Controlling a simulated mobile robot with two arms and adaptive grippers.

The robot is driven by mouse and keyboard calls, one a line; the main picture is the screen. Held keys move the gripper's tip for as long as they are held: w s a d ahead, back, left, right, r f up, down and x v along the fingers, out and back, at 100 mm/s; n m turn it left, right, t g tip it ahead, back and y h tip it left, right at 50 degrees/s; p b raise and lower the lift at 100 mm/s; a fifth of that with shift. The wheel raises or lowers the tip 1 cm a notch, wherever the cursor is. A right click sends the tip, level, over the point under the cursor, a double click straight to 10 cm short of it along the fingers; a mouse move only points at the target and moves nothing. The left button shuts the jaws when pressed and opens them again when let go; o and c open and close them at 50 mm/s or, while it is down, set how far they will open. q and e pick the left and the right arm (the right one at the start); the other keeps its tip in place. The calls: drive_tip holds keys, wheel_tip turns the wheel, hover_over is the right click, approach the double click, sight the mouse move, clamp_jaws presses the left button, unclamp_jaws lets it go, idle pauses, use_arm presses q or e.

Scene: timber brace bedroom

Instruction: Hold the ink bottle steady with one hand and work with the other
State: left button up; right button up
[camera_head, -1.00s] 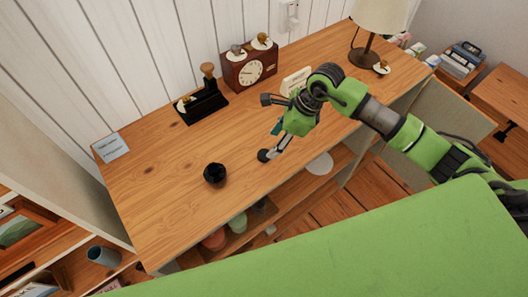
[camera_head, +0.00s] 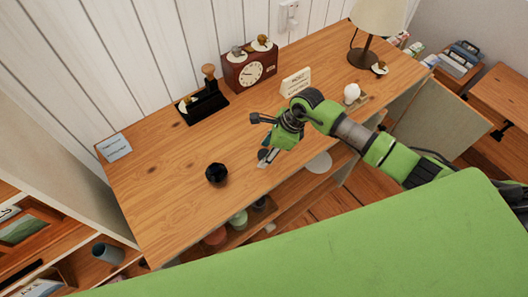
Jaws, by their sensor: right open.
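The ink bottle (camera_head: 217,174) is a small, dark, faceted bottle. It stands on the wooden desktop (camera_head: 160,200) near the front edge, left of the middle. My right gripper (camera_head: 259,137) reaches in from the right over the desktop. Its fingers are spread wide and nothing is between them. It is a short way right of and behind the bottle and does not touch it. My left gripper is not in view.
A brown clock (camera_head: 250,70), a black holder (camera_head: 203,103) with a wooden-knobbed tool, and a small sign (camera_head: 296,81) stand along the back. A lamp (camera_head: 364,58) is at the right rear. A note card (camera_head: 115,147) lies far left. Desktop around the bottle is clear.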

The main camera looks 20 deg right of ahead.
drive_tip(key=shift+c, duration=0.3)
drive_tip(key=c, duration=0.7)
drive_tip(key=shift+r+b, duration=0.55)
drive_tip(key=s+d+r+b, duration=0.1)
drive_tip(key=s+r, duration=0.3)
drive_tip(key=s+d+r+b, duration=0.1)
drive_tip(key=s+r+b, duration=0.1)
drive_tip(key=s+r, duration=0.2)
drive_tip(key=s+d+r+b, duration=0.1)
drive_tip(key=s+r+b, duration=0.1)
drive_tip(key=s, duration=0.3)
drive_tip(key=shift+s+r, duration=0.35)
drive_tip(key=shift+r, duration=0.55)
drive_tip(key=shift+a, duration=0.1)
